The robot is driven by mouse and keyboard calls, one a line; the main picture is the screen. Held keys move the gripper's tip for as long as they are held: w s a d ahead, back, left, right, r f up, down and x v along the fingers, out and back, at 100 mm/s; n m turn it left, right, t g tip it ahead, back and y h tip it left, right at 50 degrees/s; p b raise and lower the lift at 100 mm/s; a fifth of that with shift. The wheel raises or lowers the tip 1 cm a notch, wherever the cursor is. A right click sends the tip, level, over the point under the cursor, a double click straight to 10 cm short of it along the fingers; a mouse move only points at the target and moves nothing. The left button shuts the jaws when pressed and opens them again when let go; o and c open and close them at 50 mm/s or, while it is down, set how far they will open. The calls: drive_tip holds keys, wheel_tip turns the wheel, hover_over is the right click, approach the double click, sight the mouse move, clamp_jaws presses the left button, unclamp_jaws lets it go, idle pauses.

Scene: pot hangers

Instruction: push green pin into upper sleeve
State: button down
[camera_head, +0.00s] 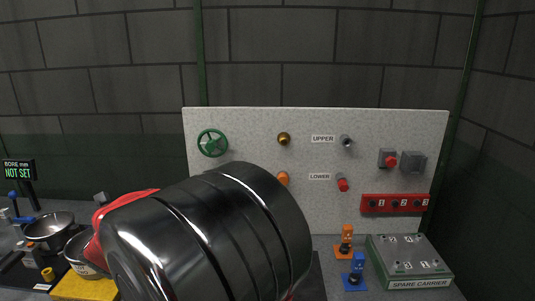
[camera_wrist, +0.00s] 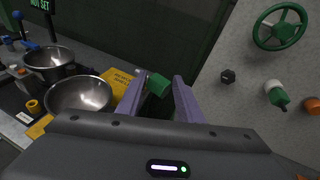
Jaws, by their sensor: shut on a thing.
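My gripper (camera_wrist: 163,83) has two purple fingers and is shut on the green pin (camera_wrist: 158,85), whose blocky dark green end shows between the fingertips. The rest of the pin is hidden. In the head view my arm covers the gripper and the pin. The upper sleeve (camera_head: 348,142) is a grey tube on the wall panel, right of the UPPER label (camera_head: 323,139); its mouth looks empty. It does not show clearly in the wrist view. The gripper is apart from the panel, facing its left side and the dark wall.
The speckled panel (camera_head: 240,117) bears a green handwheel (camera_head: 212,143), a brass knob (camera_head: 284,139) and a red pin (camera_head: 342,184) at the lower sleeve. Blue (camera_head: 356,271) and orange (camera_head: 345,240) pieces stand beside the spare carrier (camera_head: 411,283). Metal bowls (camera_wrist: 80,95) stand left.

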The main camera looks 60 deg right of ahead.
drive_tip(key=s+d+r+m+g+h, duration=0.3)
drive_tip(key=s+d+r+g, duration=0.1)
drive_tip(key=s+d, duration=0.75)
drive_tip(key=s+d+r+m+g+h, duration=0.35)
drive_tip(key=s+d, duration=0.45)
drive_tip(key=d, duration=0.6)
drive_tip(key=s+d+r+m+g, duration=0.1)
drive_tip(key=s+d+g, duration=0.2)
drive_tip(key=s, duration=0.6)
drive_tip(key=s+d+r+m+g, duration=0.2)
drive_tip(key=s+d+g, duration=0.1)
drive_tip(key=s, duration=0.6)
drive_tip(key=s+d+r+m+g, duration=0.2)
drive_tip(key=s+g, duration=0.3)
drive_tip(key=s, duration=0.4)
drive_tip(key=shift+x, duration=0.9)
drive_tip(key=shift+w+r+m+g, duration=0.1)
drive_tip(key=shift+w+m+g, duration=0.1)
drive_tip(key=shift+m+g, duration=0.2)
drive_tip(key=shift+m+y, duration=0.25)
drive_tip(key=shift+m, duration=0.1)
drive_tip(key=shift+w+d, duration=0.5)
drive_tip(key=shift+d, duration=0.35)
drive_tip(key=shift+w+d, duration=0.55)
drive_tip(key=shift+d, duration=0.3)
drive_tip(key=shift+w+d, duration=0.5)
drive_tip(key=shift+d, duration=0.3)
